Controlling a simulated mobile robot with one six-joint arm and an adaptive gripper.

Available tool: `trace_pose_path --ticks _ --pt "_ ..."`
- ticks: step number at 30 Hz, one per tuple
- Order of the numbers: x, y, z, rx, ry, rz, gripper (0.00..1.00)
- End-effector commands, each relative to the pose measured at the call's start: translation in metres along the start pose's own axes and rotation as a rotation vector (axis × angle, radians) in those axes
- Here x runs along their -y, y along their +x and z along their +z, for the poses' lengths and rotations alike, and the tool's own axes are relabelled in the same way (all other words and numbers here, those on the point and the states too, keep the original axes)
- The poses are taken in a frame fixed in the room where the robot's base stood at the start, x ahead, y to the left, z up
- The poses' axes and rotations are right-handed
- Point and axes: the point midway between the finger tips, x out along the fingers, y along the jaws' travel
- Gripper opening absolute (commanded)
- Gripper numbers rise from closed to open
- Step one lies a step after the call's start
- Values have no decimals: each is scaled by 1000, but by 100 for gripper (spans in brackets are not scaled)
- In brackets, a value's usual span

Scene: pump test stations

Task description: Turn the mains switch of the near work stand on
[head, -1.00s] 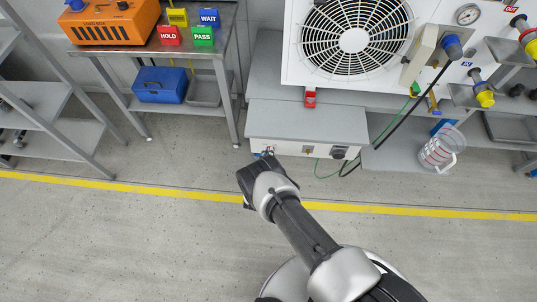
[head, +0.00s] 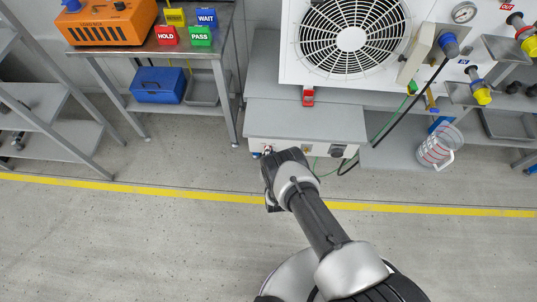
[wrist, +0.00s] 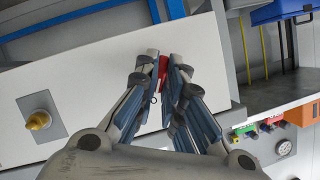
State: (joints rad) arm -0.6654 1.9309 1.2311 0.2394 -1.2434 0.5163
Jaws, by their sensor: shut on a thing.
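The near work stand has a pale box (head: 325,133) low at its front, with a white front panel. In the wrist view, my gripper (wrist: 164,60) is shut on a small red switch handle (wrist: 163,70) at that white panel (wrist: 95,80). The fingers hide most of the handle and its mount, so I cannot tell its setting. In the head view my gripper (head: 270,160) is at the left end of the box front, and its wrist hides part of the panel.
A yellow knob on a metal plate (wrist: 38,121) sits on the same panel. A clear jug (head: 436,150) stands right of the box. A table with a blue toolbox (head: 159,85) is left. The front floor is clear.

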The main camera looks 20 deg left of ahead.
Motion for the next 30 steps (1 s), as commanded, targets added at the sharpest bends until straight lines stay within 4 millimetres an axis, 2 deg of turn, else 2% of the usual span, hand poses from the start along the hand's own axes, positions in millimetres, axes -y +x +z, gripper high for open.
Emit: trace_pose_path --ticks 20,21,24,30 --pt "-1 0 0 -2 58 -23 0" --pt "-1 0 0 -2 58 -23 11" --pt "-1 0 0 -2 58 -23 18" --pt "-1 0 0 -1 57 -23 18"
